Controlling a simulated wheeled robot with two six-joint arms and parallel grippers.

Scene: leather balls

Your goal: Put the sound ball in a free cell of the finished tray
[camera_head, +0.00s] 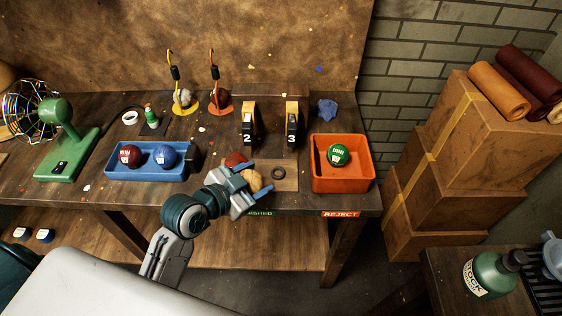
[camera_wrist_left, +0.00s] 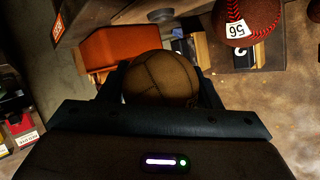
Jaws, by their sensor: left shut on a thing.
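My left gripper (camera_head: 250,182) is shut on a plain tan ball (camera_head: 253,181). It holds the ball over the left part of the finished tray (camera_head: 288,185), a wooden board at the table's front edge. In the left wrist view the tan ball (camera_wrist_left: 160,78) shows seams and sits between the fingers. A dark ring marks an empty cell (camera_head: 278,173) right of the held ball. My arm hides part of the tray. My right gripper is not in view.
An orange reject bin (camera_head: 342,184) with a green ball (camera_head: 338,155) stands to the right. A blue tray (camera_head: 150,174) with a dark red and a blue ball is to the left. Two numbered black-and-yellow stands (camera_head: 248,128) rise behind the finished tray.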

